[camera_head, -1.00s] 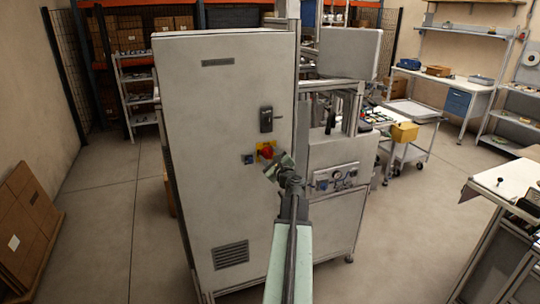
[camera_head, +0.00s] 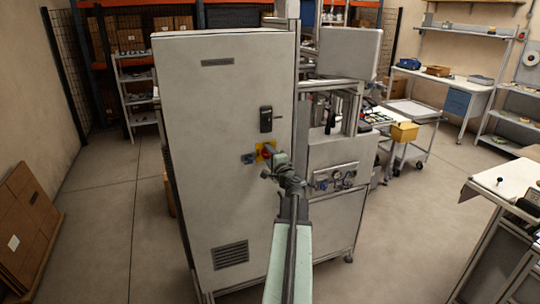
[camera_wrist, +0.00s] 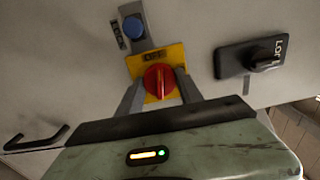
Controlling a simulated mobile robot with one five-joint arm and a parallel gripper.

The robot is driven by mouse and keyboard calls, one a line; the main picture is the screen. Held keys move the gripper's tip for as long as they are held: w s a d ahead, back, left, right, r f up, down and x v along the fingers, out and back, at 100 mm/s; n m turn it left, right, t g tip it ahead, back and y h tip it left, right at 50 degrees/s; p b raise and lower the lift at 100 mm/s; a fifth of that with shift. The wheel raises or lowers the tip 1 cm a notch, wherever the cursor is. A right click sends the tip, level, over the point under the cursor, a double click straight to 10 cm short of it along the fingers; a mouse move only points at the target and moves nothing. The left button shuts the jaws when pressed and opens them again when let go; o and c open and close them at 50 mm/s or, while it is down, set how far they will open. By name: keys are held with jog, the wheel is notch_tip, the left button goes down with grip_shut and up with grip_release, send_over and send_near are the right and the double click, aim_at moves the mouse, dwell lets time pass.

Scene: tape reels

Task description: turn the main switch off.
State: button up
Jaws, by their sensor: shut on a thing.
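The main switch is a red rotary knob (camera_wrist: 159,82) on a yellow plate (camera_wrist: 143,65), mounted on the front of a tall grey cabinet (camera_head: 220,120). In the wrist view the knob's grip ridge looks close to upright in the picture. My gripper (camera_wrist: 158,88) has one finger on each side of the red knob and is shut on it. In the head view my gripper (camera_head: 271,160) is at the yellow plate and hides most of the knob.
A blue button (camera_wrist: 134,27) sits beside the yellow plate. A black handle (camera_wrist: 250,57) is on the cabinet door, also visible in the head view (camera_head: 266,119). A machine with gauges (camera_head: 335,178) stands right of the cabinet. Open floor (camera_head: 400,240) lies to the right.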

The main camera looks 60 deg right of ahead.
jog(key=shift+n, duration=1.2)
jog(key=o, duration=1.4)
jog(key=shift+d, duration=0.1)
jog(key=v, duration=0.8)
